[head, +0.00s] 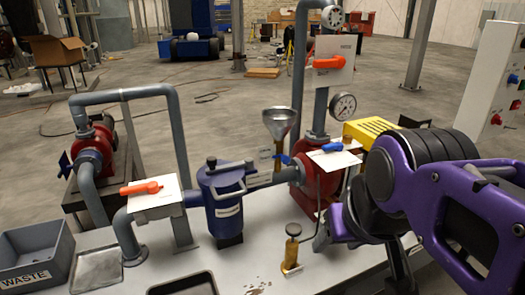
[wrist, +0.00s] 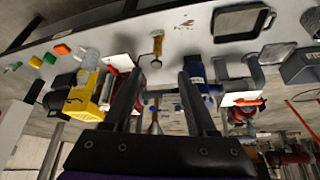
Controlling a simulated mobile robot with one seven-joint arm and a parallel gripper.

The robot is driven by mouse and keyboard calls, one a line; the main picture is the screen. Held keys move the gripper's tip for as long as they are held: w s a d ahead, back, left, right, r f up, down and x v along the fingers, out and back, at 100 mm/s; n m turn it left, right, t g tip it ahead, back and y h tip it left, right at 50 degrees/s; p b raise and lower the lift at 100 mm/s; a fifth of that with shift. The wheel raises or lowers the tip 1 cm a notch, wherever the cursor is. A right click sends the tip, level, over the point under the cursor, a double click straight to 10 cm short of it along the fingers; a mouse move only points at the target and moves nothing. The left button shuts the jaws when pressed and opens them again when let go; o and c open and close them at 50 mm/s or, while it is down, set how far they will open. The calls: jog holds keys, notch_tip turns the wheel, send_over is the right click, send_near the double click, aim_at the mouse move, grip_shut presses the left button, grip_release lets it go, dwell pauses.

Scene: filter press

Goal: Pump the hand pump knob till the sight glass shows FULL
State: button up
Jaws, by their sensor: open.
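The hand pump stands on the bench in the head view, a brass body (head: 291,257) with a round pale knob (head: 293,230) on top. The pump (wrist: 157,45) also shows in the wrist view, beyond the gap between my fingers. My gripper (wrist: 159,73) is open, with two dark fingers apart and nothing between them. In the head view my purple arm fills the right side, and the pump stands left of it, apart. A clear cylinder (wrist: 89,60) by the yellow box may be the sight glass; I cannot read any level or FULL mark.
A red pump (head: 311,172), funnel (head: 280,124), gauge (head: 343,106) and yellow box (head: 374,133) stand behind the hand pump. A blue filter pot (head: 224,200) and orange-handled valve (head: 142,188) are left. A WASTE bin (head: 36,252) sits at far left.

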grip_shut()
dwell(1.6)
